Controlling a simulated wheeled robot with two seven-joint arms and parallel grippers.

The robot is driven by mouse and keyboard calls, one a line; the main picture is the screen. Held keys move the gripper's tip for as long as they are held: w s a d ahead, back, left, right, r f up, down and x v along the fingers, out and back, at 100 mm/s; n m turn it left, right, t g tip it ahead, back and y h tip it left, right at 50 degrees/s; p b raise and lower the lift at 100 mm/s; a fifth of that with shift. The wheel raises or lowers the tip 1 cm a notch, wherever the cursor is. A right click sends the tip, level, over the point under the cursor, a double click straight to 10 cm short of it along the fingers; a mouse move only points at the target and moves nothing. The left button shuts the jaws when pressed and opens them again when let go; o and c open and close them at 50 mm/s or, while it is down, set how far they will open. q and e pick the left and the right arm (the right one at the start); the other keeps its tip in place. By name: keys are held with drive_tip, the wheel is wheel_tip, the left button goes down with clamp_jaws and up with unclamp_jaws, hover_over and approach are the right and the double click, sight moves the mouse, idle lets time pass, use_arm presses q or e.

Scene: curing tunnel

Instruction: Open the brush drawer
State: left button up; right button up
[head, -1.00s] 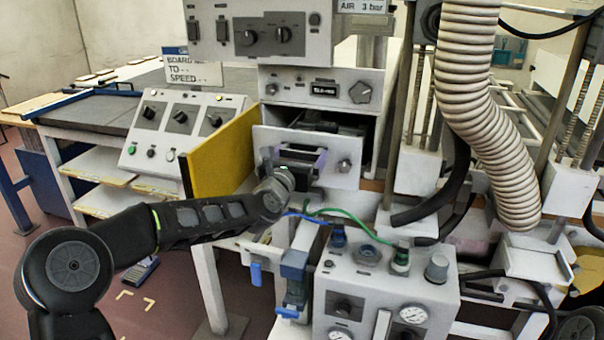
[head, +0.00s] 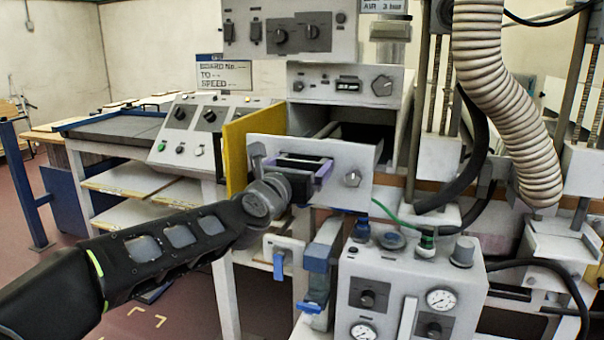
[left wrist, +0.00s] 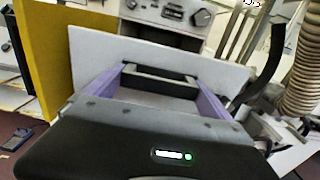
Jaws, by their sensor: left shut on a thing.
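The brush drawer (head: 360,152) has a light grey front with a dark handle and a round knob. It is pulled out of its cabinet, and its open inside shows behind the front. My left gripper (head: 304,170) is at the drawer front, shut on the drawer's handle. In the left wrist view, the purple fingers of my left gripper (left wrist: 163,88) reach to both ends of the dark handle (left wrist: 160,75), against the grey front (left wrist: 215,72). My right gripper is in neither view.
A yellow panel (head: 236,150) stands left of the drawer. A grey box with gauges (head: 412,290) is below right, with a green hose above it. A ribbed hose (head: 505,100) hangs at right. A sloped control panel (head: 190,150) stands at left.

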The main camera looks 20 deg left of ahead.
use_arm(q)
drive_tip(key=o, duration=1.7)
drive_tip(key=shift+s+b, duration=0.45)
drive_tip(key=shift+s, duration=0.05)
drive_tip(key=s+b, duration=0.1)
drive_tip(key=s, duration=0.2)
drive_tip(key=s+b, duration=0.2)
drive_tip(key=s, duration=0.1)
drive_tip(key=shift+s+a+b, duration=0.2)
drive_tip(key=shift+s+b, duration=0.1)
drive_tip(key=shift+s, duration=0.1)
